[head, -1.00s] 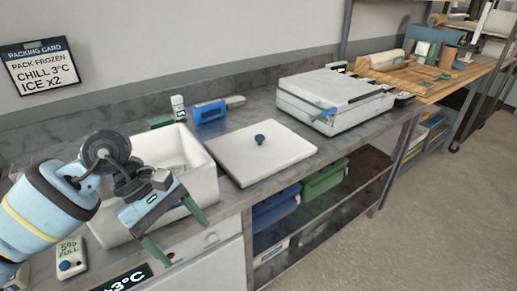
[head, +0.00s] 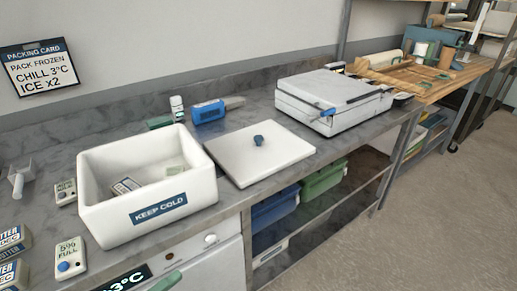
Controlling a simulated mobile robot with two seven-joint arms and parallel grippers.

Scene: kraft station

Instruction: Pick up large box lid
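The large box lid (head: 284,161) is a flat white slab with a round dark blue knob (head: 258,140) on top. It lies flat on the grey counter, just right of the open white box (head: 160,212) marked KEEP COLD. The box holds a few small packs (head: 126,186). My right gripper is not in view.
A white case-like machine (head: 335,101) stands at the back right of the counter (head: 232,207). A blue device (head: 209,111) and a small white bottle (head: 177,108) stand behind the box. Small labelled units (head: 69,257) lie to its left. The counter's front edge runs close to the lid.

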